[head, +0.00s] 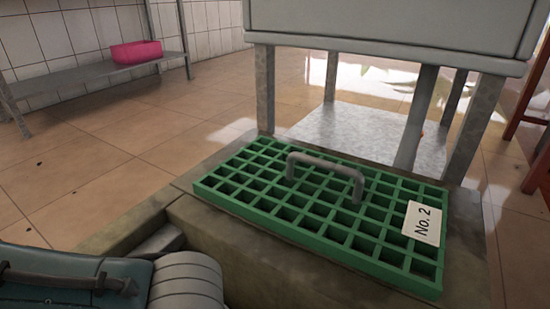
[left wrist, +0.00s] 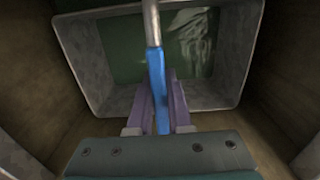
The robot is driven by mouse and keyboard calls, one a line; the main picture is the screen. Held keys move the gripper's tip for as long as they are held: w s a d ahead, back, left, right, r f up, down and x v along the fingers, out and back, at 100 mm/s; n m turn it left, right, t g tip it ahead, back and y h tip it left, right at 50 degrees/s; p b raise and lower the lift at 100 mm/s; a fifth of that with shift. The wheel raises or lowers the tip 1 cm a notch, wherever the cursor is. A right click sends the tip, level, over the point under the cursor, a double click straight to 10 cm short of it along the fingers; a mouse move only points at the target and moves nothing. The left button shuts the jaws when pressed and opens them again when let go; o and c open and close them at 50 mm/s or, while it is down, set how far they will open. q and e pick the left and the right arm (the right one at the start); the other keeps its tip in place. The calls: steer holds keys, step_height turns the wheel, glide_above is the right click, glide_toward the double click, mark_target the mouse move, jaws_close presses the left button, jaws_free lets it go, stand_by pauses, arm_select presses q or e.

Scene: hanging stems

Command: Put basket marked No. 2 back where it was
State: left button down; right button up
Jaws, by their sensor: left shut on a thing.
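A green grid (head: 322,215) with a grey handle (head: 326,171) and a white "No. 2" label (head: 422,223) lies on a stone ledge under a metal unit. In the left wrist view my left gripper (left wrist: 160,82) has its purple fingers shut on the blue grip (left wrist: 157,66) of a grey rod (left wrist: 151,22). Below the grip is an open grey box-like basket (left wrist: 218,98) with a dark green surface inside; no number on it shows. How the rod joins it is not clear. The fingers are out of the head view. My right gripper is not in view.
Brown walls (left wrist: 283,78) surround the grey basket closely in the left wrist view. Metal legs (head: 265,90) stand right behind the green grid. A pink tub (head: 136,52) sits on a low shelf at the back left. The tiled floor at left is largely clear.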

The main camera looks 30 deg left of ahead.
arm_select(q)
steer(key=shift+f, duration=0.15)
steer(key=c, duration=0.8)
jaws_free()
steer(key=shift+c, duration=0.2)
step_height(320, 180, up, 12)
steer(key=p, duration=1)
steer(key=s+d+r+m+t+h, duration=0.2)
steer(key=d+r+h, duration=0.1)
steer(key=d+r, duration=0.4)
steer(key=s+a+r+y, duration=0.1)
steer(key=a+r, duration=0.2)
steer(key=a, duration=0.2)
steer(key=s+a+r+n+t+y, duration=0.1)
steer(key=s+a+r, duration=0.1)
steer(key=a, duration=0.3)
steer(key=shift+a+r+t+y, duration=0.3)
steer(key=shift+a+r+y, duration=0.05)
steer(key=shift+r+y, duration=0.05)
